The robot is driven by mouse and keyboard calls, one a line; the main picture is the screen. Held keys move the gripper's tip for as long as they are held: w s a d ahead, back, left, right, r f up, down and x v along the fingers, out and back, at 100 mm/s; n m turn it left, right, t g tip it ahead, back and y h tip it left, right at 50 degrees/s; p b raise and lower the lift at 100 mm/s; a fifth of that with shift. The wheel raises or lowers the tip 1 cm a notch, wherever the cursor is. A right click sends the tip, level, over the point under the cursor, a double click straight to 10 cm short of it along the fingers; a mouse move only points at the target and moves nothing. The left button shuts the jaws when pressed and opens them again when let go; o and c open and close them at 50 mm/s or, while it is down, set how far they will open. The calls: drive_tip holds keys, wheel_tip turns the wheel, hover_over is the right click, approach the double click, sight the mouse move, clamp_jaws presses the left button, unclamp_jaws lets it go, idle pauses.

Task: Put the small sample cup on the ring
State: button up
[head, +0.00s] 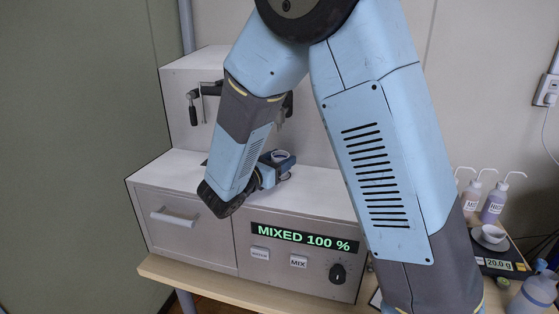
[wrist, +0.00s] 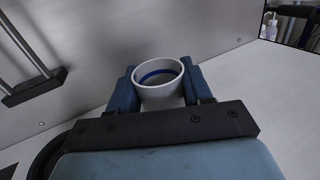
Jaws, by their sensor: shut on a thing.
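A small white cup (wrist: 160,84) stands upright between the two blue fingers of my gripper (wrist: 160,88) in the wrist view. My gripper is shut on it. A blue band shows inside the cup's mouth. In the head view the cup's white rim (head: 281,156) shows at my gripper (head: 277,165), over the top of the white machine (head: 315,185). I cannot tell whether the cup touches the surface under it. I cannot make out the ring for certain; my arm and gripper hide part of the machine top.
The machine's display (head: 304,239) reads MIXED 100 %. A drawer handle (head: 174,217) is at its left and a black crank (head: 205,97) on its upper block.

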drive_tip(key=o, duration=1)
drive_tip(key=shift+s+f, duration=0.25)
drive_tip(key=shift+f, duration=0.5)
drive_tip(key=shift+r, duration=0.1)
drive_tip(key=shift+w+a+r, duration=0.1)
drive_tip(key=shift+r, duration=0.35)
drive_tip(key=v, duration=1.1)
drive_tip(key=shift+a+r, duration=0.3)
drive_tip(key=shift+r, duration=0.1)
